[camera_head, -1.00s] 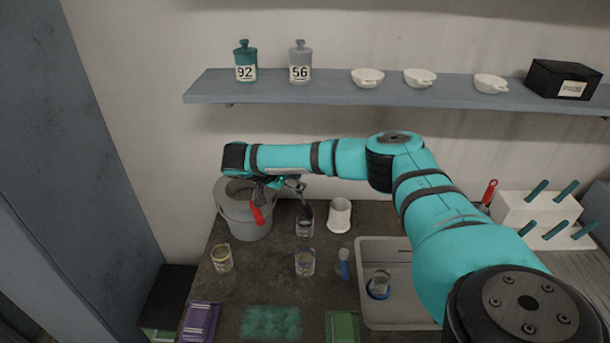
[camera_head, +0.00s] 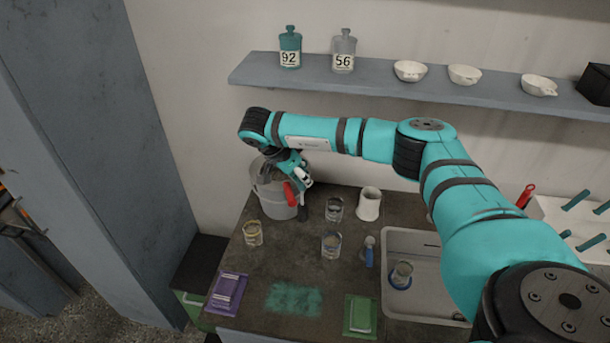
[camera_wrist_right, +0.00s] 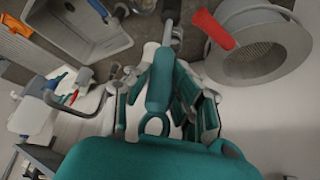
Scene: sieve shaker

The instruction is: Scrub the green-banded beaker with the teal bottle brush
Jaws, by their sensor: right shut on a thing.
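My right gripper (camera_head: 299,172) is over the front right rim of a grey bucket (camera_head: 275,203). In the right wrist view the gripper (camera_wrist_right: 163,82) is shut on the teal bottle brush (camera_wrist_right: 157,97), whose handle ends in a ring. The dark brush head (camera_head: 303,213) points down beside the bucket, left of the back clear beaker (camera_head: 334,210), and appears apart from it. Another clear beaker (camera_head: 331,245) stands in front, and a yellow-banded one (camera_head: 253,234) to the left. I cannot tell which beaker has the green band. My left gripper is not in view.
A red handle (camera_head: 290,193) sticks out at the bucket. A white cup (camera_head: 369,204) and a blue-bottomed item (camera_head: 368,252) stand left of the sink (camera_head: 430,294), which holds a blue-based beaker (camera_head: 401,274). Purple (camera_head: 228,292) and green (camera_head: 360,314) pads lie in front.

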